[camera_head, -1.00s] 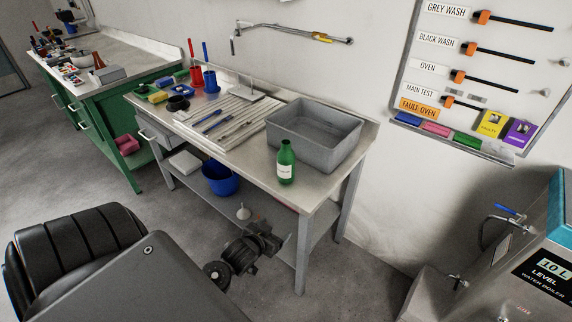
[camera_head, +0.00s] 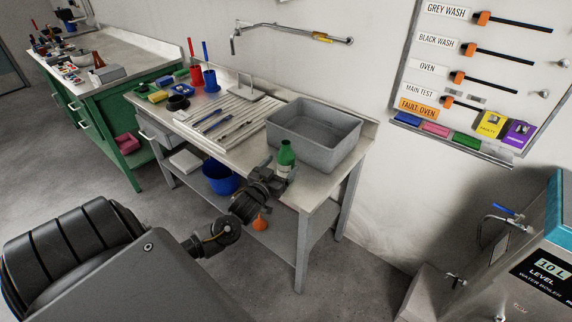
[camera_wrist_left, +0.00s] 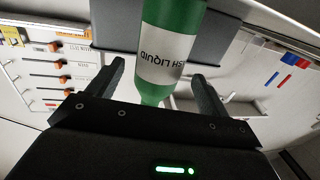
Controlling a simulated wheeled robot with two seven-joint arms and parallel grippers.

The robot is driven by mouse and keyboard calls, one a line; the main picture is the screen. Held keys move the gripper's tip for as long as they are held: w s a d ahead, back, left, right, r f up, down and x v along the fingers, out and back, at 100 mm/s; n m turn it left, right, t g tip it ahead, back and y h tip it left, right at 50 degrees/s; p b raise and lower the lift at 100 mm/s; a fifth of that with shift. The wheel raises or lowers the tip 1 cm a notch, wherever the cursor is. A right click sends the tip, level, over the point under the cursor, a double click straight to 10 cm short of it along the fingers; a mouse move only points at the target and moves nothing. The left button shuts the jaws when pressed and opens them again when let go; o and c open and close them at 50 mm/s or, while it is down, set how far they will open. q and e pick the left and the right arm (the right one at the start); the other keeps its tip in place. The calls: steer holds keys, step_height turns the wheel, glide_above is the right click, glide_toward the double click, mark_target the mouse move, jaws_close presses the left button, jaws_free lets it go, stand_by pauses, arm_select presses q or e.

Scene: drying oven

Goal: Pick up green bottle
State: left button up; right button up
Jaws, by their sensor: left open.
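The green bottle (camera_head: 286,155) stands near the front right edge of the steel table, just in front of the grey basin. My left gripper (camera_head: 273,168) is at the bottle and hides part of its lower body in the head view. In the left wrist view the bottle (camera_wrist_left: 172,50), with a white label, lies between the two spread fingers of the gripper (camera_wrist_left: 160,88). The fingers are open, with gaps visible on both sides of the bottle. My right gripper does not show.
The grey basin (camera_head: 315,131) sits right behind the bottle. A slatted drying rack (camera_head: 228,121) with tools lies to the left on the table (camera_head: 315,190). A blue bucket (camera_head: 221,178) and an orange funnel (camera_head: 260,223) show below the tabletop.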

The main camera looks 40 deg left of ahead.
arm_select(q)
steer(key=shift+w+a+r+p, duration=0.15)
steer(key=shift+w+p, duration=0.1)
steer(key=shift+w, duration=0.65)
steer(key=shift+w+a+p, duration=0.1)
steer(key=shift+w+p, duration=0.15)
steer(key=shift+w, duration=0.6)
steer(key=shift+w+a+r+p, duration=0.15)
steer(key=shift+w+p, duration=0.1)
steer(key=shift+w, duration=0.65)
steer(key=shift+f, duration=0.1)
steer(key=shift+c, duration=0.3)
steer(key=c, duration=1.2)
